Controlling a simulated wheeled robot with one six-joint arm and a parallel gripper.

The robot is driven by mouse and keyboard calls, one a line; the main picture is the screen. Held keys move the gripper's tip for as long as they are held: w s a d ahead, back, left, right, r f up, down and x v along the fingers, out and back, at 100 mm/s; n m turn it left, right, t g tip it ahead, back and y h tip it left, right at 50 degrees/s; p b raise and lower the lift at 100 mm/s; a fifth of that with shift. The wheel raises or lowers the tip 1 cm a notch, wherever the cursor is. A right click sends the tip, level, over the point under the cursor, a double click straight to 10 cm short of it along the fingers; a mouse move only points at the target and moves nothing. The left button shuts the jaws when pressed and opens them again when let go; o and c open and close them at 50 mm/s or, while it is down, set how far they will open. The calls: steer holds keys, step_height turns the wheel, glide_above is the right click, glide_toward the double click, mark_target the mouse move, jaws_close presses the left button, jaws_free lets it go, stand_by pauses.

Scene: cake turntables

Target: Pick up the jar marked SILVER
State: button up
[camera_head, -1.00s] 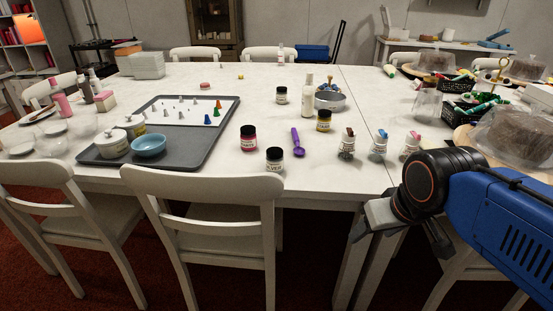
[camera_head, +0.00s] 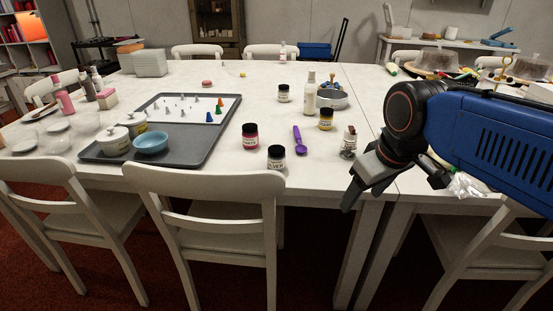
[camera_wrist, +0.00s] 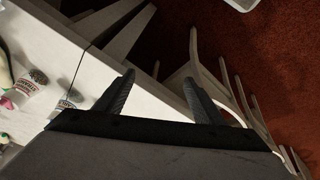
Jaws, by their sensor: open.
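The jar marked SILVER (camera_head: 276,158) stands upright near the front edge of the white table, behind the middle chair. It has a black lid, and its label is partly legible. My gripper (camera_head: 397,188) is open and empty, to the right of the jar and well apart from it, by the table's front edge. In the wrist view my gripper's two fingers (camera_wrist: 159,80) are spread with nothing between them. The SILVER jar cannot be made out in the wrist view.
A red jar (camera_head: 250,137), a yellow jar (camera_head: 326,118), a dark-lidded jar (camera_head: 283,93) and a purple scoop (camera_head: 299,140) stand or lie nearby. A small labelled container (camera_head: 348,141) is beside my gripper. A grey tray (camera_head: 205,150) lies left. A chair (camera_head: 205,180) stands in front.

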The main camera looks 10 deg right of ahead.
steer(key=w+a+r+n+g, duration=0.1)
steer(key=w+a+r+n, duration=0.25)
steer(key=w+r, duration=0.2)
steer(key=w+a+r+n+g, duration=0.1)
steer(key=w+a+r+n, duration=0.25)
steer(key=w, duration=0.35)
step_height(320, 180, up, 6)
steer(key=n+g, duration=0.2)
steer(key=n, duration=0.6)
glide_above(277, 149)
steer(key=f, duration=1.2)
steer(key=shift+w+f, duration=0.1)
steer(key=shift+w, duration=0.2)
steer(key=shift+s+f, duration=0.2)
steer(key=shift+f, duration=2.55)
steer(key=c, duration=1.3)
steer(key=shift+o, duration=0.2)
steer(key=shift+r, duration=0.15)
